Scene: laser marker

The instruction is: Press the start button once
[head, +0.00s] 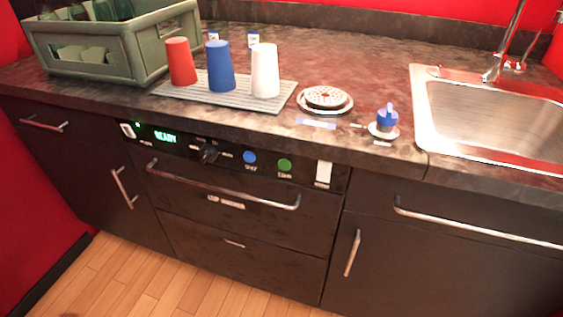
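A black control panel (210,152) runs along the front under the counter edge. It has a lit green display (165,137) that seems to read READY. To its right are a dark knob (208,153), a round blue button (250,157) and a round green button (285,165). Small labels sit under both buttons; the blurred one under the blue button may read START, and the green one's is unclear. A white rocker or plate (323,174) is at the panel's right end. My gripper is not in view.
A bar handle (225,189) sticks out below the panel. A sink is at right. The floor in front looks clear.

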